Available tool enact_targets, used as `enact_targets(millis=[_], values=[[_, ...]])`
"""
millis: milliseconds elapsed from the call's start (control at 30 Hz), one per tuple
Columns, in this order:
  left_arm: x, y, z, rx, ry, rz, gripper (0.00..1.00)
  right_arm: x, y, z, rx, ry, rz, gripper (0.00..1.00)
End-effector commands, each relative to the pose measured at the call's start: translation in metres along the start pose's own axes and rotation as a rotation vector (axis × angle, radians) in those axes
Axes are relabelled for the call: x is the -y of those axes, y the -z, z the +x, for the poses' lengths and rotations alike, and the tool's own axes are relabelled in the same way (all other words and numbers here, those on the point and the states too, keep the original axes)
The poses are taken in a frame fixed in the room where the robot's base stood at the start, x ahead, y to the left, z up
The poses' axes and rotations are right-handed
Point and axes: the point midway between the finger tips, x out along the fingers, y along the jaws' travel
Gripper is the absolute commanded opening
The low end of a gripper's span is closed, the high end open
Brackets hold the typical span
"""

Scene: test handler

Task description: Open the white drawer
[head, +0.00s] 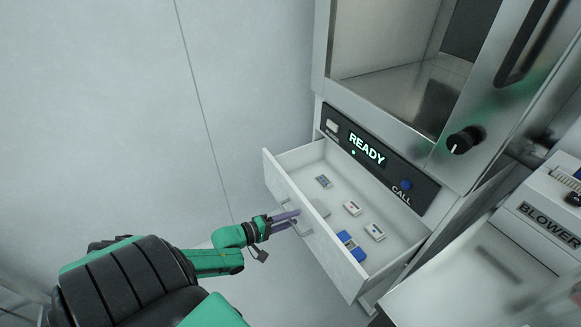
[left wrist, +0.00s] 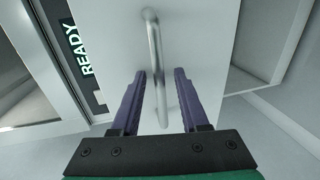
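The white drawer (head: 312,228) stands pulled well out of the steel machine, under the READY panel. Several small blue, white and grey parts lie inside it. Its metal bar handle (head: 306,232) is on the front face. My left gripper (head: 287,221) is at the handle. In the left wrist view, the handle (left wrist: 155,50) runs between the two purple fingers of my left gripper (left wrist: 158,95), with a gap showing on each side, so the gripper is open around it. The drawer front (left wrist: 110,40) lies just beyond the fingertips. My right gripper is not in view.
The dark panel (head: 380,158) with a READY sign and a blue CALL button sits above the drawer. A black knob (head: 463,141) is on the machine front. A box marked BLOWER (head: 545,218) stands at the right. Floor to the left of the drawer is clear.

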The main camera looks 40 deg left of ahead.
Motion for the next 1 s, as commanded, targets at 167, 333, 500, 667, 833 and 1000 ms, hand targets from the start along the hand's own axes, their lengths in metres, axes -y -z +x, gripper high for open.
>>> enact_targets(millis=[167,333,500,667,833,1000], values=[[0.0,0.0,0.0,0.0,0.0,0.0,0.44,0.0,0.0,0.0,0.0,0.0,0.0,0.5],[0.0,0.0,-0.007,0.001,0.002,-0.001,0.44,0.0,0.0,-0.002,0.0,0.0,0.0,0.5],[-0.001,-0.001,-0.038,0.002,0.006,0.0,0.44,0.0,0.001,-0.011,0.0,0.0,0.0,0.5],[-0.001,-0.001,-0.086,0.001,0.008,-0.002,0.44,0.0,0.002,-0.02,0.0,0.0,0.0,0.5],[0.0,0.0,-0.128,0.0,0.006,-0.001,0.44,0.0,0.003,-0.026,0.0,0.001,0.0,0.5],[0.0,0.0,-0.145,0.001,0.001,0.0,0.44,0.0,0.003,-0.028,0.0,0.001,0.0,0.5]])
